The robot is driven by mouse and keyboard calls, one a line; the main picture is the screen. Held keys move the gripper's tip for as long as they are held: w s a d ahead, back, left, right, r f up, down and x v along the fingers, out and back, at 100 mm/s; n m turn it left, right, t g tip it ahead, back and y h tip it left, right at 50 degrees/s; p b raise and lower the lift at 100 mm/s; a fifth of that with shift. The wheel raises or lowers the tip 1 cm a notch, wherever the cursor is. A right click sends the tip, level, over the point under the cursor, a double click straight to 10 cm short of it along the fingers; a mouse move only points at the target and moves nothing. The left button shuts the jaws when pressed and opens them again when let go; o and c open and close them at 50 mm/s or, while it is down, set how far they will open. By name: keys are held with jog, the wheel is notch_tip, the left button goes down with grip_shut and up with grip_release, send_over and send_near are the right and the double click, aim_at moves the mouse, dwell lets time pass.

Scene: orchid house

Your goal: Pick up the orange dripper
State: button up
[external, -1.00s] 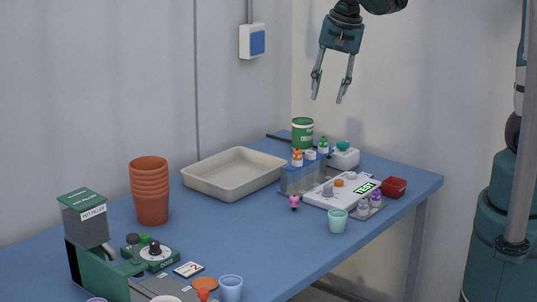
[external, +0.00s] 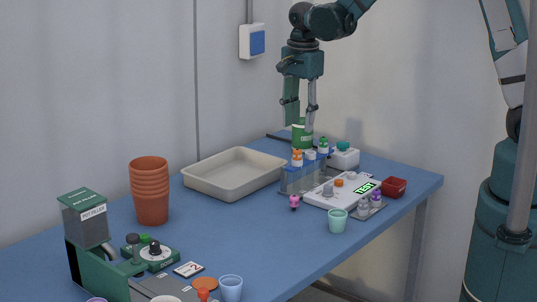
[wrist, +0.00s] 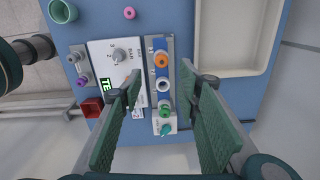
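The orange dripper (external: 297,158) stands upright in a blue-topped clear rack (external: 291,182), at its near left end, beside white-topped and green-topped (external: 323,145) ones. In the wrist view the orange dripper (wrist: 161,61) shows from above as an orange ring in the blue rack (wrist: 155,44). My gripper (external: 301,126) is open and empty, pointing down above the rack and apart from it. In the wrist view my gripper (wrist: 162,90) has its fingers on either side of the rack's lower part, with the orange dripper a little above the middle between them.
A white test device (external: 325,200) sits beside the rack, with a red box (external: 394,187) past it.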

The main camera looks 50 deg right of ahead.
aim_at(297, 150)
jog(key=shift+w+f+m, duration=0.4)
jog(key=shift+f, duration=0.35)
jog(key=shift+f, duration=1.35)
jog(key=shift+f, duration=0.15)
jog(key=shift+a+f+p, duration=0.15)
jog(key=shift+f+p, duration=0.2)
jog(key=shift+f, duration=2.05)
jog(key=c, duration=0.8)
